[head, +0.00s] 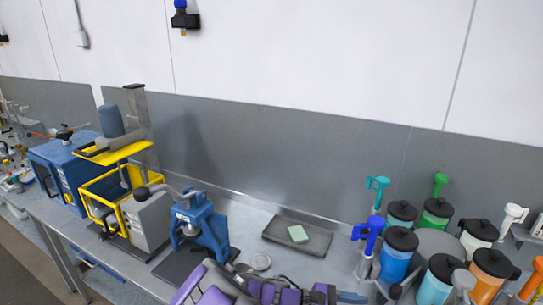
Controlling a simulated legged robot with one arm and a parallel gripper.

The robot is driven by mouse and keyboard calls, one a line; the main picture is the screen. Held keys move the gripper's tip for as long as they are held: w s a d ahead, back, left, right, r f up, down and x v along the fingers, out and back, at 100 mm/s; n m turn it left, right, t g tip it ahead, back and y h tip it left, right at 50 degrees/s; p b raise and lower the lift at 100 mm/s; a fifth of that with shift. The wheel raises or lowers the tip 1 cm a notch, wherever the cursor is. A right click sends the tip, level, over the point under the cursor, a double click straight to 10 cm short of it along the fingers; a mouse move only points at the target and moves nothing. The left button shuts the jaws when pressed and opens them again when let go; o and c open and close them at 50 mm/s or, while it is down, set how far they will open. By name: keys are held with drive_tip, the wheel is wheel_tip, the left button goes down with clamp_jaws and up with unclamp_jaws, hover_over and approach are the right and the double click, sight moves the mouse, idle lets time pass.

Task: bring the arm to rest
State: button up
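Purple and dark parts of my arm show along the bottom edge, in front of the bench, and are cut off by the frame. My gripper (205,286) seems to be the purple and grey part at the left end of these. I cannot make out its fingertips or whether it holds anything. The lower part of the arm is out of the frame.
A blue press (205,225) stands on the bench just beyond my arm, with a yellow-framed machine (120,200) to its left. Several colored drums with agitators, including a blue drum (397,257), crowd the right.

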drive_tip(key=s+d+r+m+g+y+b, duration=0.1)
drive_tip(key=s+d+m+g+y+b, duration=0.25)
drive_tip(key=s+m+y, duration=0.8)
drive_tip(key=s+a+f+m+t+y+b, duration=0.1)
drive_tip(key=s+a+m+t+y+b, duration=0.1)
drive_tip(key=s+a, duration=0.7)
drive_tip(key=shift+s+f+m+t+y, duration=0.2)
drive_tip(key=shift+s+m+t+y, duration=0.35)
drive_tip(key=shift+s+y, duration=0.9)
drive_tip(key=shift+s, duration=0.1)
